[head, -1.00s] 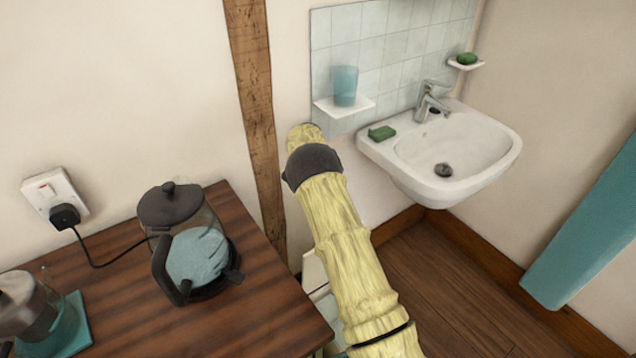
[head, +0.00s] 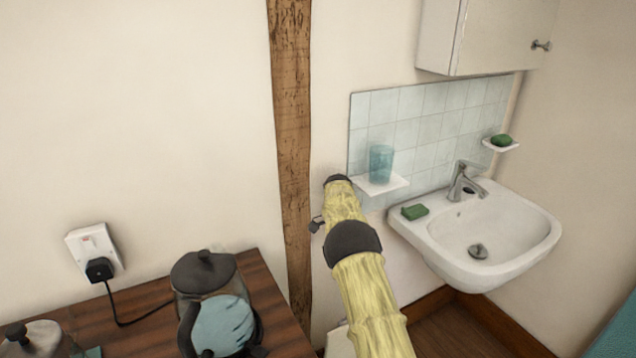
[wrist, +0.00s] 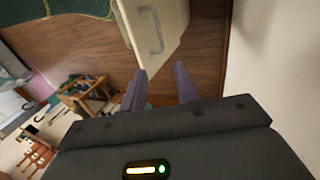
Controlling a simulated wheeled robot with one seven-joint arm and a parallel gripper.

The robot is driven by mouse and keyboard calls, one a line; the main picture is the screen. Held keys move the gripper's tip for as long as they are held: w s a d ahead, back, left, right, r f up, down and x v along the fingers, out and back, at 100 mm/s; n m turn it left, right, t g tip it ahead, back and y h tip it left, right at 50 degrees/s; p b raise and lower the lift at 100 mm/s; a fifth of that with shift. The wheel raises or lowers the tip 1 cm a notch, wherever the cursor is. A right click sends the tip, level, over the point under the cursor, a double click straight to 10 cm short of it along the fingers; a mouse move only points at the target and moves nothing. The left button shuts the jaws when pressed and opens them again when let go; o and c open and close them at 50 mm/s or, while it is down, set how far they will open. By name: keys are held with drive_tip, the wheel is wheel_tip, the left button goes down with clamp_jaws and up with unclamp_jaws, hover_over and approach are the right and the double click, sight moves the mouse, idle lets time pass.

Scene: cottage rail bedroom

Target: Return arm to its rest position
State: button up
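My gripper (wrist: 160,72) shows in the wrist view with its two purple-grey fingers apart and nothing between them. Brown wooden floor and a white panel with a grey handle (wrist: 152,30) lie beyond the fingertips. In the head view my yellow arm reaches up from the bottom, in front of the wall between the wooden post and the washbasin. My gripper's fingers cannot be made out in that view; a small dark part juts out left of the arm.
A washbasin (head: 540,232) with a green soap bar (head: 415,211) is right of my arm. A blue cup (head: 381,163) stands on a small shelf (head: 398,185). A kettle (head: 203,270) stands on the wooden worktop (head: 275,315) at lower left. A wall cabinet (head: 490,35) hangs above.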

drive_tip(key=s+d+r+n+t+y, duration=0.1)
drive_tip(key=s+d+r+n+t, duration=0.2)
drive_tip(key=s+r+n, duration=0.35)
drive_tip(key=s+a+r+n+t, duration=0.1)
drive_tip(key=s+a+n+t, duration=0.15)
drive_tip(key=s, duration=0.95)
drive_tip(key=s+a+r+n+t, duration=0.1)
drive_tip(key=s+n, duration=0.3)
drive_tip(key=s, duration=0.9)
drive_tip(key=w+r+p+v, duration=0.1)
drive_tip(key=w+p+v, duration=0.2)
drive_tip(key=p+v, duration=1.1)
drive_tip(key=shift+d+r+y+p, duration=0.15)
drive_tip(key=shift+d+y+p, duration=0.2)
drive_tip(key=shift+p, duration=0.2)
drive_tip(key=shift+w, duration=0.1)
drive_tip(key=shift+d, duration=0.15)
